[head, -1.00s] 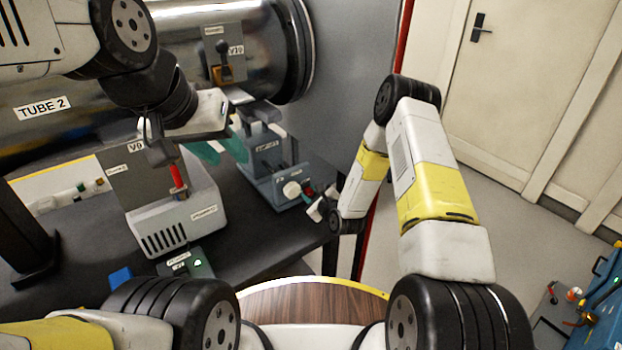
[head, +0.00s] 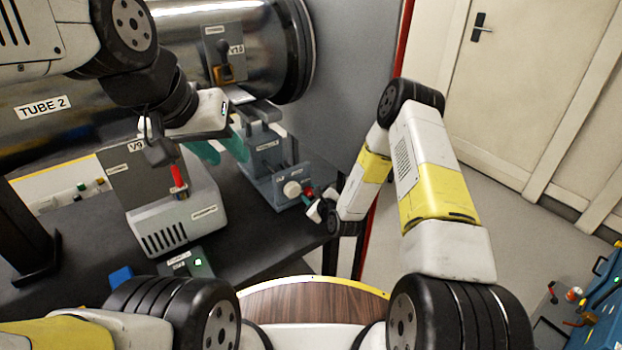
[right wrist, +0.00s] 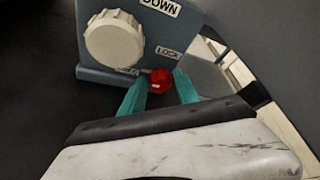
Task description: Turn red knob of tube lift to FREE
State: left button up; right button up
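The tube lift (head: 275,172) is a blue-grey unit on the dark bench with a white round knob (head: 292,189) on its front. Its red knob (head: 309,192) sits beside that and shows closely in the right wrist view (right wrist: 160,80), below the LOCK label (right wrist: 168,52). A second label to its left is partly covered. My right gripper (right wrist: 160,88) has its teal fingers either side of the red knob. The fingers are apart; whether they press on it is unclear. My left gripper (head: 222,149) is open and empty, above the bench left of the lift.
A grey valve box with a red handle (head: 178,178) stands on the bench below my left gripper. The steel tube (head: 170,40) labelled TUBE 2 runs behind. A small box with a green light (head: 198,262) lies at the bench front.

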jog(key=v, duration=0.8)
jog(key=shift+w, duration=0.1)
